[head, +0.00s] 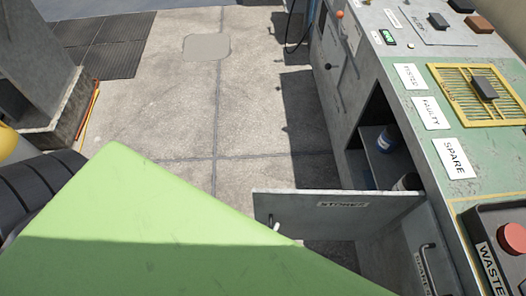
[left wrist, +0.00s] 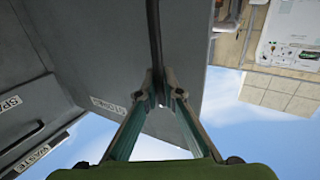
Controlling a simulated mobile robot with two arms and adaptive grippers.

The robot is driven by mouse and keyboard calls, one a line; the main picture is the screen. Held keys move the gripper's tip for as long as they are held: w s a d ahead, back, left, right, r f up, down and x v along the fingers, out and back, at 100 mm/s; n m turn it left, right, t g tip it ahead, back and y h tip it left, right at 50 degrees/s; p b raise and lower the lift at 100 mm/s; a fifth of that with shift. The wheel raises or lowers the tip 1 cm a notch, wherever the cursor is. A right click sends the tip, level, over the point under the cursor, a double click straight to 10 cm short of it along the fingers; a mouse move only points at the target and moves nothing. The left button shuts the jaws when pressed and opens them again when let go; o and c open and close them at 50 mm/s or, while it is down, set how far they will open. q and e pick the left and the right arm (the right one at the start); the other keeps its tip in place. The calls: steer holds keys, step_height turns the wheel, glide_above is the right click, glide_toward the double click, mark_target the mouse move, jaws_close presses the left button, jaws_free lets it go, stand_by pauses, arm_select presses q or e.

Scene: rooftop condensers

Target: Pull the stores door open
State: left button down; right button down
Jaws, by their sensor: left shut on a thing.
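The grey stores door (head: 385,207) stands swung out from the cabinet in the head view, with a "STORES" label near its top edge. The open compartment (head: 366,150) shows behind it. In the left wrist view the door (left wrist: 115,55) fills the middle, with its label beside my fingers. My left gripper (left wrist: 159,80) is shut on the dark bar handle (left wrist: 153,35) of this door. In the head view a green part of my own arm hides most of the gripper and the handle. My right gripper is in neither view.
A blue-topped can (head: 390,138) stands on the compartment's shelf, with another container (head: 407,182) lower down. A spare-labelled front with its own handle (head: 427,268) is beside the door. The worktop (head: 466,178) holds a yellow grille. The concrete floor (head: 180,120) is clear.

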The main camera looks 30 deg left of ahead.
arm_select(q)
steer(key=shift+s+d, duration=0.35)
steer(key=shift+d, duration=0.05)
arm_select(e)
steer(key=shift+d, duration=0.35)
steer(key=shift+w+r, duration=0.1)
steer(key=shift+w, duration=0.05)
arm_select(q)
steer(key=c, duration=2.2)
jaws_free()
steer(key=shift+a+r, duration=0.1)
step_height(320, 180, up, 10)
steer(key=shift+f, duration=0.2)
steer(key=shift+w+r, duration=0.1)
steer(key=shift+r, duration=0.1)
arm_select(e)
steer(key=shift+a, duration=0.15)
arm_select(q)
steer(key=shift+f, duration=0.1)
